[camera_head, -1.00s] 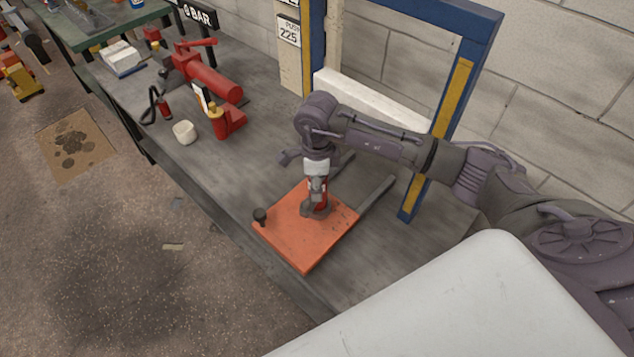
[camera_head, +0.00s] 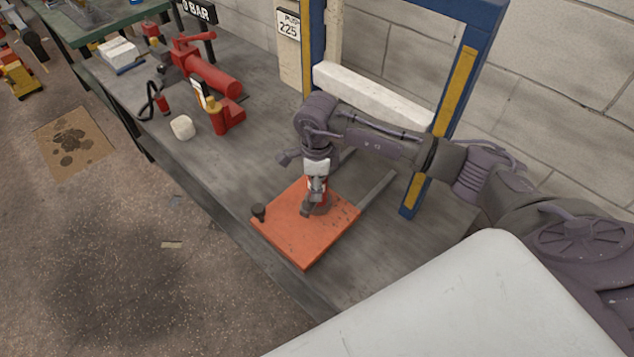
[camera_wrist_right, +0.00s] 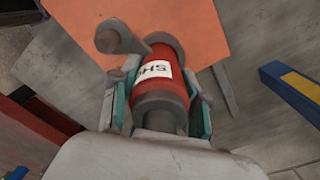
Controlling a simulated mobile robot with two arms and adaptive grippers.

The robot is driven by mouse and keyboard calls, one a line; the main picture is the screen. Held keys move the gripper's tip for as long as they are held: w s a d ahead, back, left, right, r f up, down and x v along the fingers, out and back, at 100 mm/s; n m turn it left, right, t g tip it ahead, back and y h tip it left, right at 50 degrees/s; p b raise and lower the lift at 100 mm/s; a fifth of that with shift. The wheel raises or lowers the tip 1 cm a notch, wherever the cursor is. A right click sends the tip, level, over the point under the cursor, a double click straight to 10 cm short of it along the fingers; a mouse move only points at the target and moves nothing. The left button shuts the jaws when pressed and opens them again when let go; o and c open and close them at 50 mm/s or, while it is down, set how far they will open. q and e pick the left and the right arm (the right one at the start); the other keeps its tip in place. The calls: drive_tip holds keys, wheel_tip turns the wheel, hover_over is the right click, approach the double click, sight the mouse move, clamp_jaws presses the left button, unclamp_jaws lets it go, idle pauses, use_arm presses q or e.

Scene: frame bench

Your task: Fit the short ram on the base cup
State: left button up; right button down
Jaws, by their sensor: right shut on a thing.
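My right gripper (camera_head: 317,182) is shut on the short ram (camera_head: 321,196), a red cylinder with grey ends and a white label reading "SH". In the right wrist view the ram (camera_wrist_right: 152,80) lies between the pads of the gripper (camera_wrist_right: 160,95). A grey side fitting sticks out near its far end. The ram is over the orange plate (camera_head: 302,245); I cannot tell if it touches. A small dark post or cup (camera_head: 258,212) stands at the plate's left corner. No other base cup shows clearly; one may be hidden under the ram. My left gripper is not in view.
A blue and yellow frame (camera_head: 466,80) stands behind my right arm, with a white beam (camera_head: 370,95) beside it. A red pump (camera_head: 210,75), a red jack (camera_head: 226,115) and a white cup (camera_head: 182,127) are farther left. The grey bench between cup and plate is clear.

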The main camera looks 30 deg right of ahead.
drive_tip(key=shift+f+b, duration=0.4)
drive_tip(key=c, duration=0.5)
unclamp_jaws()
drive_tip(key=shift+s+f, duration=0.1)
drive_tip(key=shift+r, duration=0.4)
wheel_tip(320, 180, up, 12)
drive_tip(key=shift+f, duration=0.25)
